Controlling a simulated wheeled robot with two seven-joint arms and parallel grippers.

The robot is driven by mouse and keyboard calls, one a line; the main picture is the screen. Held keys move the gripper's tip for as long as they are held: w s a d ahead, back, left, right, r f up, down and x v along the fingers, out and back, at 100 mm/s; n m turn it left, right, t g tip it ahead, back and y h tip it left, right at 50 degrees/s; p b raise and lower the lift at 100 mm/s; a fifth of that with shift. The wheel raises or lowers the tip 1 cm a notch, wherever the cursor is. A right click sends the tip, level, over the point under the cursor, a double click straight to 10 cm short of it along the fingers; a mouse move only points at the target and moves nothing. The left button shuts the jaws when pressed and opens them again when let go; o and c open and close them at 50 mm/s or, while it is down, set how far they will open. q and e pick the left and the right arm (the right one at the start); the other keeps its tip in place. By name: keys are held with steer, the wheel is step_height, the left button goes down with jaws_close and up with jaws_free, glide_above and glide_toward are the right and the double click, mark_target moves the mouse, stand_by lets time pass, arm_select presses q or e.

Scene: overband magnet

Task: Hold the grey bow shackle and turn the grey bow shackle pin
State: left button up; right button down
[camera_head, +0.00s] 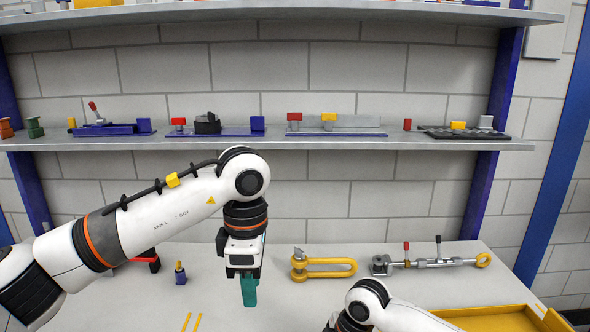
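My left gripper (248,290) points down over the front middle of the bench, with teal parts at its lower end. I cannot tell whether the teal is its fingers or something held. To its right lies a yellow U-shaped piece (335,266) with a small grey part (299,254) at its left end.
A yellow tray (520,318) is at the bottom right. A small blue-and-yellow item (180,273) stands left of my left gripper. A shelf (300,143) with several fixtures spans the wall behind. The bench (420,290) is bare in front of the rod.

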arm_select(q)
steer(key=shift+r, duration=0.6)
arm_select(e)
steer(key=c, duration=1.2)
jaws_free()
steer(key=shift+r, duration=0.15)
arm_select(q)
step_height(320, 180, up, 10)
steer(key=p, duration=0.9)
steer(key=shift+f+p, duration=0.2)
steer(key=shift+p, duration=0.1)
arm_select(e)
steer(key=a+v, duration=0.2)
steer(key=v, duration=1.7)
steer(key=shift+r, duration=0.55)
steer(key=shift+s+f, duration=0.1)
